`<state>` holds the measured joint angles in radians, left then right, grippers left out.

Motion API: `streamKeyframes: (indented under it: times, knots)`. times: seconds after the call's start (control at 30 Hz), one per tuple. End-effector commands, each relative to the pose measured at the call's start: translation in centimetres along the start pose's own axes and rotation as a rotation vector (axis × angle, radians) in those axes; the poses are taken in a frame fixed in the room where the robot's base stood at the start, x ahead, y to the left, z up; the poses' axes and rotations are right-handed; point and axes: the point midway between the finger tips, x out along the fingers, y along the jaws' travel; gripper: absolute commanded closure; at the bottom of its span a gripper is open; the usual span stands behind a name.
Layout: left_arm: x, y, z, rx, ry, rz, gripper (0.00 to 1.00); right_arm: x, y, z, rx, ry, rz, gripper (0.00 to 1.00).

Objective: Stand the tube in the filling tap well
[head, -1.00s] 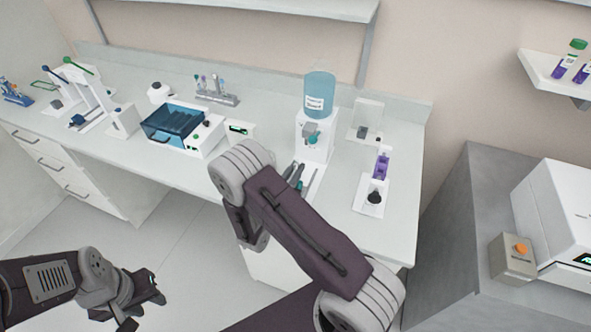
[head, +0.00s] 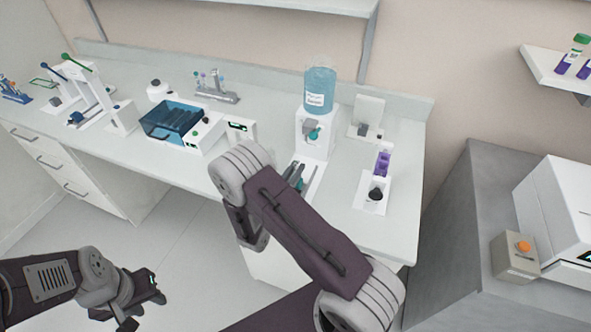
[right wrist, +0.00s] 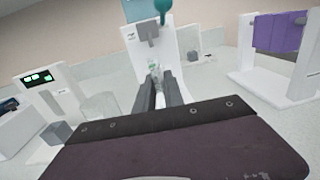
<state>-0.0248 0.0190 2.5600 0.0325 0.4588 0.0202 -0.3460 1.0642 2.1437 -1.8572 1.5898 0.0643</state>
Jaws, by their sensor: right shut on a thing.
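The filling tap (head: 314,132) is a white stand with a blue bottle (head: 319,90) on top and a grey tap with a teal lever on its front. My right gripper (head: 296,178) is in front of its base, shut on a small clear tube (right wrist: 155,70) that shows between the fingertips in the right wrist view. The tap stand (right wrist: 150,38) is straight behind the tube there. The well is hidden, and I cannot tell whether the tube's lower end touches anything. My left gripper (head: 143,305) hangs over the floor, open and empty.
A white stand with a purple part (head: 382,163) is right of the tap. A blue-lidded box (head: 172,122) and a small white device with a green display (head: 240,128) are left of it. A clear cylinder (right wrist: 100,105) shows left of my right fingers.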

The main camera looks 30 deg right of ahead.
Motion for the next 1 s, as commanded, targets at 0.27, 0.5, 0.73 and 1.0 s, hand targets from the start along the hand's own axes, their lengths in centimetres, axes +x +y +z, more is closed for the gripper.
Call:
streamKeyframes:
  times: [0.27,0.5,0.73,1.0]
  knots:
    - [0.2,0.0,0.0,0.000,0.000,0.000,0.64,0.0,0.0,-0.2,0.000,0.000,0.000,1.00]
    - [0.9,0.0,0.1,0.000,0.000,0.000,0.64,0.0,0.0,-1.0,0.000,0.000,0.000,1.00]
    - [1.1,0.0,0.1,0.000,0.000,0.000,0.64,0.0,0.0,-1.3,0.000,0.000,0.000,1.00]
    - [1.1,0.0,0.1,0.000,0.000,0.000,0.64,0.0,0.0,-1.3,0.000,0.000,0.000,0.62]
